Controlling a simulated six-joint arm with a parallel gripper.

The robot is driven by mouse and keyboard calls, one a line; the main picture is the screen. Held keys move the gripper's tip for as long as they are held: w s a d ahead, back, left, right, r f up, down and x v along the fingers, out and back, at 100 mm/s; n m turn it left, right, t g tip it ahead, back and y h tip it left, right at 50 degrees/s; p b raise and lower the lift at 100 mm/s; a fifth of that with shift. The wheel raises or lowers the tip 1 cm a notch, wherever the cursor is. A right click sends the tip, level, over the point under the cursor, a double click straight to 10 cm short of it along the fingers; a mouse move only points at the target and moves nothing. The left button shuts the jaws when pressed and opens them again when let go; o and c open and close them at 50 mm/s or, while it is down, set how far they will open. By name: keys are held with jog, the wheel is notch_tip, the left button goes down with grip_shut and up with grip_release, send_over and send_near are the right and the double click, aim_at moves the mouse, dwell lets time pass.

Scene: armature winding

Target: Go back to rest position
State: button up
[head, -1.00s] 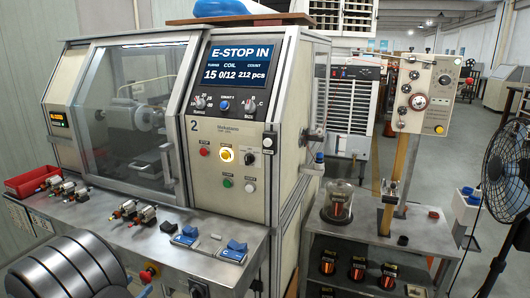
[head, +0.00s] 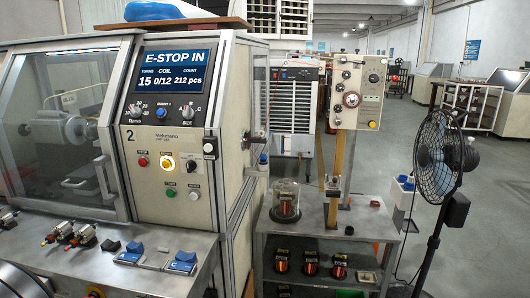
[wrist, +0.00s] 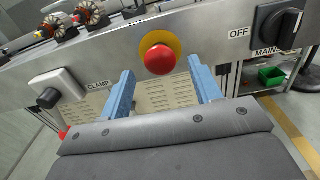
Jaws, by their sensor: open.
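My gripper (wrist: 161,70) shows in the wrist view as two blue fingers spread apart with nothing between them that they grip. A red mushroom button (wrist: 159,59) on a yellow collar sits on the machine's front panel, beyond and between the fingertips. The fingers appear apart from it; the exact distance is hard to tell. In the head view only a dark curved part of my arm shows at the lower left corner, and the gripper is out of sight there. The machine's screen (head: 177,71) reads "E-STOP IN", with coil 0/12.
In the wrist view, a clamp switch (wrist: 59,90) is left of the fingers and a black OFF/MAINS rotary switch (wrist: 279,25) is right. Wound armatures (head: 72,235) lie on the bench. A shelf cart (head: 330,224) and a fan (head: 441,165) stand to the right.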

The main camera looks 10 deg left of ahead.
jog(key=s, duration=1.5)
jog(key=w, duration=1.9)
jog(key=shift+s+a+r+m+h, duration=0.5)
jog(key=shift+s+a+m+h, duration=1.2)
jog(key=shift+s, duration=7.75)
jog(key=w+d+n+g, duration=0.1)
jog(key=w, duration=0.8)
jog(key=shift+f, duration=0.15)
